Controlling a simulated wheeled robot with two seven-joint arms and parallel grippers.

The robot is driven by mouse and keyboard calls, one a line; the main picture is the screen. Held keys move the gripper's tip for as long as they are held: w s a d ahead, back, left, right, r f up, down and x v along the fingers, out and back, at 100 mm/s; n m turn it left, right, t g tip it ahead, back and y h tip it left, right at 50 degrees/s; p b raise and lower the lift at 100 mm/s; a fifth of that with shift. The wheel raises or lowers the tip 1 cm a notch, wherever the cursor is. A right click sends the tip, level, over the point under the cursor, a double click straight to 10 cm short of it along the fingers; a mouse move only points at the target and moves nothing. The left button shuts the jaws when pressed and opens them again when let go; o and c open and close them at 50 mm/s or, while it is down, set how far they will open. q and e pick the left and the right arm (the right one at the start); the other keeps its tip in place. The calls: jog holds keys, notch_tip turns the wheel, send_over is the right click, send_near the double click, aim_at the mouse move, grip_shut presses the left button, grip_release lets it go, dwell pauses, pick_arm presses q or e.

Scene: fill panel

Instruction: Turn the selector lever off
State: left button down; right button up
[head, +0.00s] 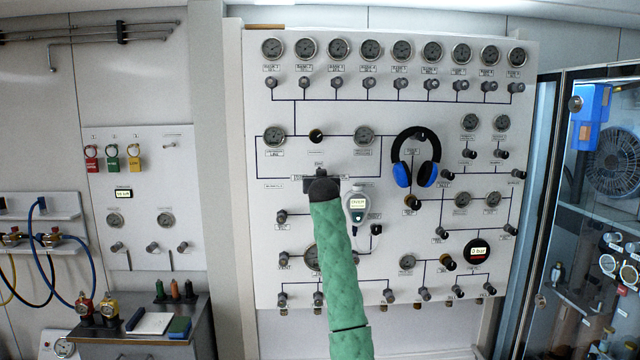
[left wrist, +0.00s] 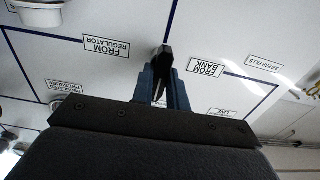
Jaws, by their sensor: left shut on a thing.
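My left gripper (head: 321,176) reaches up to the white fill panel (head: 225,40) at its middle, with my green-sleeved arm below it. In the left wrist view its blue-grey fingers (left wrist: 163,85) are shut on the black selector lever (left wrist: 165,52). The lever sits between the labels "FROM REGULATOR" (left wrist: 105,47) and "FROM BANK" (left wrist: 205,67). In the head view my gripper covers most of the lever, so its exact angle is hard to tell. My right gripper is not in view.
Blue-black headphones (head: 402,172) hang further right. Several knobs and gauges surround the gripper. A glass-doored cabinet (head: 548,200) stands at the right.

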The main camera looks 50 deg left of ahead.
pick_arm(q)
jog(key=c, duration=1.4)
grip_release()
jog(key=shift+d, duration=0.1)
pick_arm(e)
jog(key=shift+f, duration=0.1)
